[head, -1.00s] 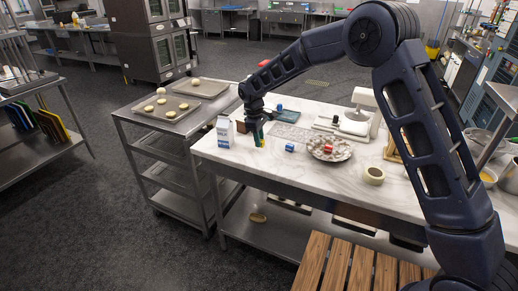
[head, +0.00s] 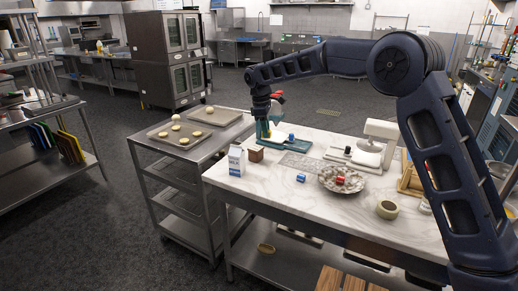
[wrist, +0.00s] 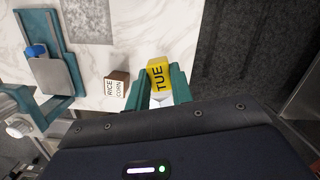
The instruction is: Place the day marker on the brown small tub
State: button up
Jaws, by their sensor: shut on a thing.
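The day marker is a yellow block reading TUE (wrist: 158,76), held between the teal fingers of my gripper (wrist: 164,88) in the wrist view. In the head view my gripper (head: 263,135) is near the counter's left back edge. A small brown box with a white RICE CORN label (wrist: 115,84), apparently the brown small tub, sits on the marble left of the marker in the wrist view. It also shows in the head view (head: 256,154), just below my gripper. The marker and the box are apart; the exact height gap is unclear.
On the marble counter (head: 270,186), a milk carton (head: 236,160) stands left of the box. A teal device (wrist: 57,60) with a metal plate is close by. A blue item (head: 301,178), a silver dish (head: 329,184) and a white scale (head: 372,152) lie rightward. Bare marble lies at the front.

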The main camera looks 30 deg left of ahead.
jog(key=w+a+r+n, duration=0.3)
jog(key=w+a+n, duration=0.4)
jog(key=a, duration=0.1)
notch_tip(320, 180, up, 3)
jog(key=n+t+y, duration=0.1)
jog(key=n+y, duration=0.1)
jog(key=n, duration=0.5)
send_over(256, 148)
jog(key=shift+n, duration=0.3)
notch_tip(256, 148, down, 20)
jog(key=shift+s+a+f, duration=0.1)
jog(key=shift+f, duration=0.1)
jog(key=o, duration=0.9)
jog(key=shift+o, duration=0.2)
notch_tip(256, 148, up, 12)
jog(key=s, duration=0.1)
jog(key=shift+s, duration=0.4)
